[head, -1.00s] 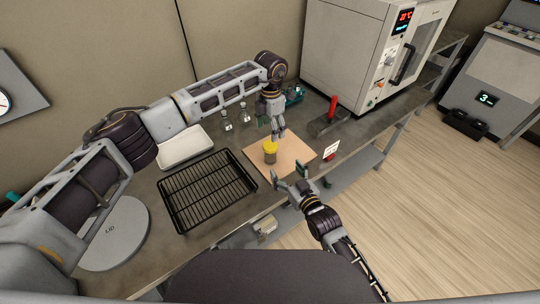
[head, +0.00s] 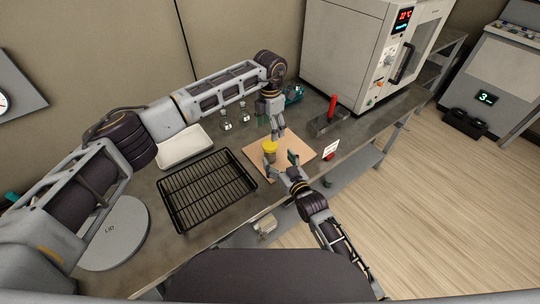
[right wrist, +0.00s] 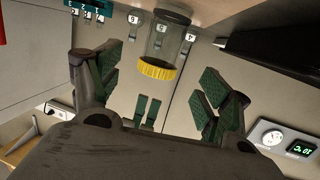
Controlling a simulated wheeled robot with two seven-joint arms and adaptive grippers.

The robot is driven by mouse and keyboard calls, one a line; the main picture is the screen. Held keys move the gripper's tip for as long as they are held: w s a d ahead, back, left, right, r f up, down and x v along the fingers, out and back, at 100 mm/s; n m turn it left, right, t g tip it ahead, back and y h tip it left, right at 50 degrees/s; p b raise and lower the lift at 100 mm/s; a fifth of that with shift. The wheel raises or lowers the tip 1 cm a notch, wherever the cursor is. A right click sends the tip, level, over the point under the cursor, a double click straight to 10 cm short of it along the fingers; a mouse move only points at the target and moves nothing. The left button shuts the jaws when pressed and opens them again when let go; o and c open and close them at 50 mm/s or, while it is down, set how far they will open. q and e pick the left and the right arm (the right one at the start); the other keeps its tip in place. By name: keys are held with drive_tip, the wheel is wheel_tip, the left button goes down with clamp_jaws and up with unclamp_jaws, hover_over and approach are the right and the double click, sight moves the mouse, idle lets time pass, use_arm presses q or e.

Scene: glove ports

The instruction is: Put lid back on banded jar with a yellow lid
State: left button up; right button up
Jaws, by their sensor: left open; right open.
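The jar (head: 269,157) stands upright on a tan board (head: 307,146) on the bench, with its yellow lid (head: 270,146) at the top. In the right wrist view, which looks upside down, the clear jar (right wrist: 168,45) has a dark band (right wrist: 173,16) near its far end, and the ribbed yellow lid (right wrist: 158,69) covers its near end. I cannot tell how firmly the lid is seated. My left gripper (head: 278,134) is open and empty, just behind and above the jar. My right gripper (head: 282,165) is open in front of the jar, its fingers apart and not visibly touching it.
A black wire rack tray (head: 207,189) and a white tray (head: 184,147) lie to the left. Small flasks (head: 227,124) stand behind. A red-handled tool (head: 332,108), a small sign (head: 331,148) and a large oven (head: 345,50) are to the right.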

sight(273, 153)
drive_tip(key=shift+x, duration=3.95)
drive_tip(key=c, duration=1.6)
use_arm(q)
drive_tip(key=shift+o, duration=1.2)
use_arm(e)
clamp_jaws()
use_arm(q)
drive_tip(key=o, duration=0.3)
drive_tip(key=shift+r, duration=0.15)
drive_tip(key=shift+r, duration=5.85)
